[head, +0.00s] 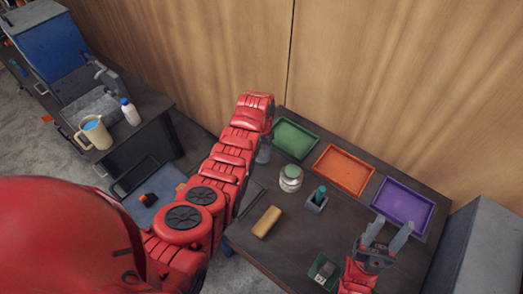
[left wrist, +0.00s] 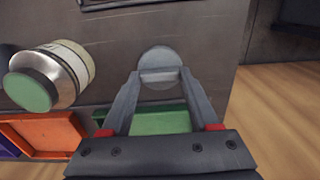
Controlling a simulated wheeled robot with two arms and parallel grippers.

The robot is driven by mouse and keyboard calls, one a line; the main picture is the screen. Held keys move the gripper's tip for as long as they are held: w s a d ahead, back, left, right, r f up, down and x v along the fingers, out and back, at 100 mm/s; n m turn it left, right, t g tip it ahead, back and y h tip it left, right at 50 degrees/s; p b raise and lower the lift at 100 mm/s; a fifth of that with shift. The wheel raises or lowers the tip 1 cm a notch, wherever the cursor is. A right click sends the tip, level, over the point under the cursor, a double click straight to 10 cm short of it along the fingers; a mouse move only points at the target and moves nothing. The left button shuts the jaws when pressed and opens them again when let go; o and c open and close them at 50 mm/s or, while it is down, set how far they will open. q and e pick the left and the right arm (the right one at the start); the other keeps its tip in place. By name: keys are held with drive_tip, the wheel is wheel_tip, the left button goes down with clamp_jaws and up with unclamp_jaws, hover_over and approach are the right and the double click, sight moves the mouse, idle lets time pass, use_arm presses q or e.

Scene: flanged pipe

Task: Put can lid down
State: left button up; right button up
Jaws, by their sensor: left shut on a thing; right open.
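The can lid (left wrist: 160,62) is a grey round disc with a raised bar across it. My left gripper (left wrist: 160,78) is shut on this bar in the left wrist view. In the head view my left gripper (head: 264,150) points down at the table's left side, beside the green tray; the lid is hard to make out there. Whether the lid touches the table I cannot tell. My right gripper (head: 389,236) is open and empty at the right.
Green (head: 295,138), orange (head: 343,170) and purple (head: 404,202) trays line the back of the dark table (head: 290,245). A tan block (head: 267,221), a grey holder with a teal item (head: 317,200) and a green bin (head: 323,270) stand in front. A wooden wall is behind.

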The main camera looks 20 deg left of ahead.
use_arm(q)
drive_tip(key=shift+s+f, duration=0.1)
drive_tip(key=shift+f, duration=0.55)
drive_tip(key=shift+f, duration=0.15)
drive_tip(key=o, duration=1.3)
